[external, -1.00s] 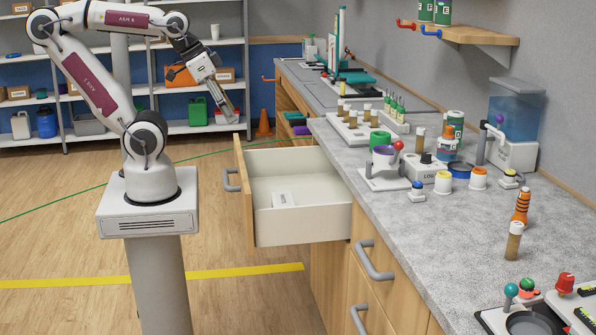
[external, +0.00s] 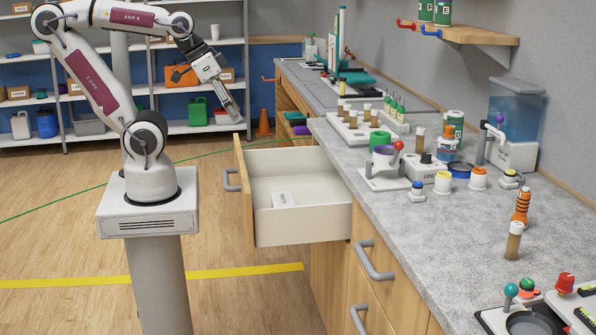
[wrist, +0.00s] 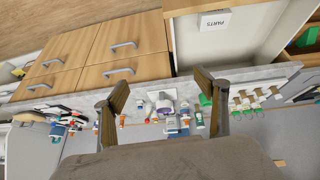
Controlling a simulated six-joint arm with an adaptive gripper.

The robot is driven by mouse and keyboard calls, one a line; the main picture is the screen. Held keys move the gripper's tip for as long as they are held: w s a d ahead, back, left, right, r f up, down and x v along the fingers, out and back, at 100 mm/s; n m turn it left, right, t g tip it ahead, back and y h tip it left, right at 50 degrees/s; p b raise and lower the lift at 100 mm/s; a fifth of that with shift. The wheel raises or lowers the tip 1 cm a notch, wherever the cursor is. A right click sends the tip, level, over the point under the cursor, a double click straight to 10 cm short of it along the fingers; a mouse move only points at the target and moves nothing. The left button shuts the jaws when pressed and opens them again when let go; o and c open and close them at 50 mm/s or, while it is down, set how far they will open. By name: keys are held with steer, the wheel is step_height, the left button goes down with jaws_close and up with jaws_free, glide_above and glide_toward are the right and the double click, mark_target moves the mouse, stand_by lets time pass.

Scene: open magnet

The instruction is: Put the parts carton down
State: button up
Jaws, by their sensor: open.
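The parts carton (external: 283,199) is a small white box lying on the floor of the open drawer (external: 300,226). In the wrist view the carton (wrist: 215,20) shows its PARTS label near the top, inside the drawer. My gripper (external: 236,115) is open and empty, raised above and to the left of the drawer, apart from the carton. In the wrist view my gripper (wrist: 161,83) has its two fingers spread wide with nothing held between them.
The drawer's front panel and handle (external: 231,180) stick out into the room. The wooden floor at the left is mostly clear.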

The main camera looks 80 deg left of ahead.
steer(key=w+d+f+n+t+h, duration=0.1)
steer(key=w+d+f+n, duration=0.1)
steer(key=w, duration=0.5)
steer(key=w+d+f+n+h, duration=0.1)
steer(key=w+n, duration=0.1)
steer(key=w, duration=0.5)
steer(key=w+a+f+n+y, duration=0.2)
steer(key=w+a+f+n, duration=0.25)
steer(key=w+f, duration=0.4)
steer(key=n+g+y, duration=0.6)
steer(key=n, duration=0.1)
glide_toward(283, 200)
steer(key=x, duration=0.3)
steer(key=shift+d+f, duration=0.15)
steer(key=shift+x, duration=1.3)
